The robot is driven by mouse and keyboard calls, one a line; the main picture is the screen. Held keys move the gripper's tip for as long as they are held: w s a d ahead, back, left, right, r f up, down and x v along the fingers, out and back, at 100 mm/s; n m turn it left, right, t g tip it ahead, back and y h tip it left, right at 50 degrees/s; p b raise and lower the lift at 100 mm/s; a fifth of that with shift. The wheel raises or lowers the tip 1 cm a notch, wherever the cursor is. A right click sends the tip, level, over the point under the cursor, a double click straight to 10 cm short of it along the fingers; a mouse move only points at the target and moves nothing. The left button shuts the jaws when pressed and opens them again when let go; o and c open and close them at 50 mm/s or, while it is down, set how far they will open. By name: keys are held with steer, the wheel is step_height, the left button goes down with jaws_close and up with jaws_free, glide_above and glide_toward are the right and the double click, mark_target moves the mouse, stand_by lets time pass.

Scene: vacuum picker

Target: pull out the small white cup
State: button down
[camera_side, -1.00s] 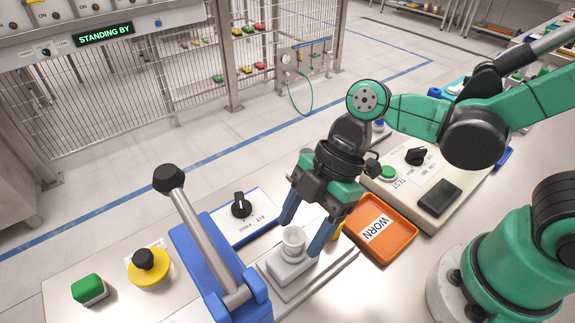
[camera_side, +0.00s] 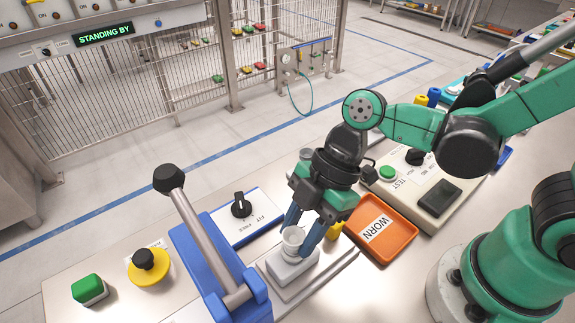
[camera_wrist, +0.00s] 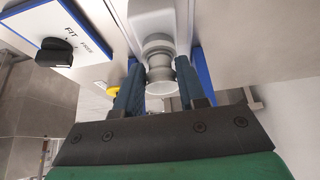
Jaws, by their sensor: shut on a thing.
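The small white cup (camera_side: 293,239) stands upright on a pale block (camera_side: 292,267) in the side view. My gripper (camera_side: 300,240) is around the cup, with its two blue fingers shut on the cup's sides. In the wrist view the cup (camera_wrist: 160,72) sits between the fingers of my gripper (camera_wrist: 158,88), its round rim toward the camera. The cup still meets the fitting below it. The exact contact of the fingertips is partly hidden.
A blue lever press (camera_side: 232,262) with a black-knobbed handle stands left of the block. An orange WORN tray (camera_side: 402,231) lies to the right, and a FIT/FREE dial (camera_side: 241,205) behind.

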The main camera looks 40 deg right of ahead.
mark_target(301, 231)
steer(key=shift+r, duration=0.1)
steer(key=shift+r, duration=2.4)
